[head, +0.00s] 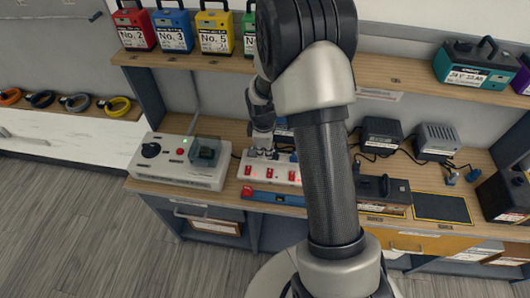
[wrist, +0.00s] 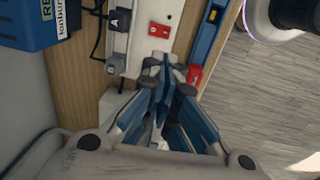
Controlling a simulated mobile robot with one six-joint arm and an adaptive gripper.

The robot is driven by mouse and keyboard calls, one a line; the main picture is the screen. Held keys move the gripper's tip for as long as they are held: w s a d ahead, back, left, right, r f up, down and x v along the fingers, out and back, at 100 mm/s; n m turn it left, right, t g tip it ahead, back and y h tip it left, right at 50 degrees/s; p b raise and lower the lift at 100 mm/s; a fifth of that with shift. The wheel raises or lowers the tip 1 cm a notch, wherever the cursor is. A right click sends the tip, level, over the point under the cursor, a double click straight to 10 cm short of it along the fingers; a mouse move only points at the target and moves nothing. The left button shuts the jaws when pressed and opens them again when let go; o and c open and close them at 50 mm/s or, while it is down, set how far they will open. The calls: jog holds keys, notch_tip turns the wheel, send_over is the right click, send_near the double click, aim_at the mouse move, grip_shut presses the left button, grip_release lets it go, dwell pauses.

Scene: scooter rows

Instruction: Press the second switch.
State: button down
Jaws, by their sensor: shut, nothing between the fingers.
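A white power strip (head: 268,167) with several red switches lies on the bench's lower shelf. A left switch (head: 248,170), a middle switch (head: 270,173) and a right switch (head: 291,176) show in the head view. My gripper (head: 262,150) is shut and empty, pointing down at the strip. In the wrist view my gripper (wrist: 160,68) covers part of the strip (wrist: 142,47); one red switch (wrist: 160,30) shows just beyond the fingertips. Whatever lies under the fingertips is hidden, and I cannot tell whether they touch the strip.
A blue level (wrist: 208,35) with a red end lies along the strip's front. Dark plugs (wrist: 120,20) sit along its back edge. A white control box (head: 180,160) stands left, and dark adapters (head: 381,132) stand right. A shelf of coloured battery boxes (head: 173,30) is above. The floor is clear.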

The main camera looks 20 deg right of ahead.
aim_at(270, 173)
jog(key=shift+w, duration=0.1)
jog(key=b, duration=0.2)
jog(key=w+b, duration=0.1)
jog(key=b, duration=0.1)
jog(key=shift+d+r+b, duration=0.25)
jog(key=shift+d+b, duration=0.1)
jog(key=shift+b, duration=0.05)
jog(key=f+b, duration=0.1)
jog(key=f, duration=0.3)
jog(key=w+f+b, duration=0.1)
jog(key=f, duration=0.4)
jog(key=d+f+b, duration=0.1)
jog(key=f+b, duration=0.1)
jog(key=f, duration=0.3)
jog(key=shift+w, duration=0.2)
